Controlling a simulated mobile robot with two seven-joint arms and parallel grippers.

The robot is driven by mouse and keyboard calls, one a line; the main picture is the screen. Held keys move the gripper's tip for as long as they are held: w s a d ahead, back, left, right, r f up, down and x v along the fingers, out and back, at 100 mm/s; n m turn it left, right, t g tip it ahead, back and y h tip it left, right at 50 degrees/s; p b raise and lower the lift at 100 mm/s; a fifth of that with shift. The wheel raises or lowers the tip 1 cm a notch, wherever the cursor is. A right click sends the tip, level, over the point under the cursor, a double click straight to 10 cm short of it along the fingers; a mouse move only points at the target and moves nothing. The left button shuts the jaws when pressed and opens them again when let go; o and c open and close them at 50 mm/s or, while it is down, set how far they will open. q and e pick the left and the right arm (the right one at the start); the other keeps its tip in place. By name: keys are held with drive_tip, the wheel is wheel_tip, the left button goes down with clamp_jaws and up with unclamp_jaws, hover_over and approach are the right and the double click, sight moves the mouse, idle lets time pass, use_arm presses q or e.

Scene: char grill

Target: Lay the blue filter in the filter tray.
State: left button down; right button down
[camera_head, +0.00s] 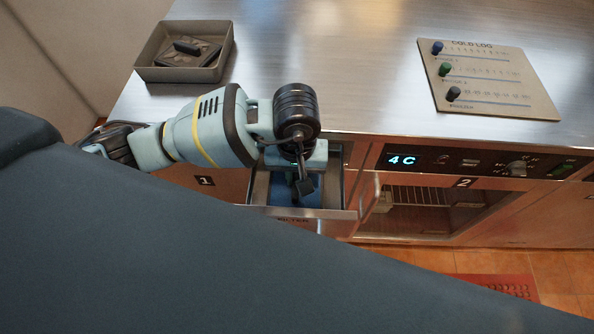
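The filter tray (337,213) is a metal drawer pulled out from the counter front, with partly visible lettering on its front edge. Blue of the filter (281,193) shows inside the drawer outline, beneath and beside my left gripper (303,190). The gripper points down into the drawer, and its wrist covers much of the drawer's back. I cannot tell whether the fingers hold the filter or whether it rests on the drawer floor. My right gripper is not in view.
A brown box (152,72) holding a dark handled piece (190,50) stands at the counter's back left. A cold log board (505,95) lies at the right. The steel counter (340,60) between them is clear. A glass-fronted compartment (420,210) is right of the drawer.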

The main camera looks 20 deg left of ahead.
sight(296, 178)
use_arm(q)
drive_tip(key=c, duration=1.4)
unclamp_jaws()
drive_tip(key=shift+c, duration=0.2)
drive_tip(key=shift+r, duration=0.1)
wheel_tip(296, 178, up, 13)
drive_tip(key=p, duration=0.1)
